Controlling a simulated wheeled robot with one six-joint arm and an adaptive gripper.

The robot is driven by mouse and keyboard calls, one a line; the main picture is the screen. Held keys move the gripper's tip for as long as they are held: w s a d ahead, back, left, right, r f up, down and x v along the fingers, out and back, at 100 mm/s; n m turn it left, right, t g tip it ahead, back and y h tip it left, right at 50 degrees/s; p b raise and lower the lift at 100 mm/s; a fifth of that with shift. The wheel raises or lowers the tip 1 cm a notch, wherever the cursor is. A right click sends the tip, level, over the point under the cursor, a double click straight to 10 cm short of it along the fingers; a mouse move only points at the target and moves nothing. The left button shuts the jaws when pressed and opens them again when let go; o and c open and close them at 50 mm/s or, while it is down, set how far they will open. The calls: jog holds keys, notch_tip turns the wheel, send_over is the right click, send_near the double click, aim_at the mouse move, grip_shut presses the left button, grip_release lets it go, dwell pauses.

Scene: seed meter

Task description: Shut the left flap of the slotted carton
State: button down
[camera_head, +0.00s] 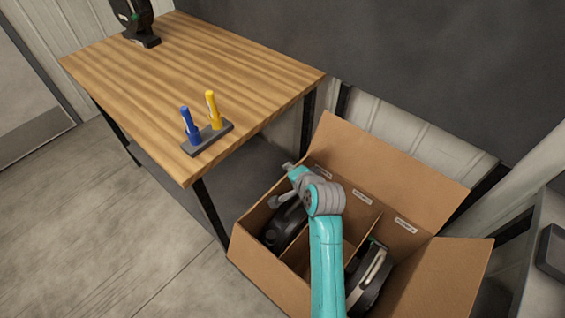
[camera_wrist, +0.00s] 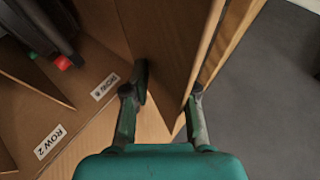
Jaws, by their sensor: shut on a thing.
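The slotted carton (camera_head: 278,285) stands open on the floor at the lower right of the head view. Its left flap (camera_wrist: 172,50) is a brown panel passing between my gripper's fingers in the wrist view. My gripper (camera_wrist: 168,92) is shut on this flap, with one finger on each side. In the head view, my gripper (camera_head: 291,170) is at the carton's back left corner, and my arm hides part of the inside. The flap shows only narrowly there, so its exact angle is hard to tell. The back flap (camera_head: 385,170) and right flap (camera_head: 450,275) stand open.
Dark seed meters sit in the carton's left (camera_head: 280,228) and right (camera_head: 372,275) compartments. A wooden table (camera_head: 190,65) stands close to the carton's left, carrying a rack (camera_head: 208,140) with a blue and a yellow marker. A dark wall is behind.

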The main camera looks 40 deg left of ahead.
jog(key=d+f+y, duration=0.1)
jog(key=d+f, duration=0.3)
jog(key=f, duration=0.2)
jog(key=d+f+m+t+y, duration=0.1)
jog(key=d+f+y, duration=0.1)
jog(key=d+f, duration=0.2)
jog(key=shift+s+f, duration=0.35)
jog(key=shift+f, duration=1.3)
jog(key=shift+d+f+y, duration=0.1)
jog(key=shift+y, duration=0.2)
jog(key=c, duration=1.2)
grip_release()
jog(key=shift+v, duration=5.95)
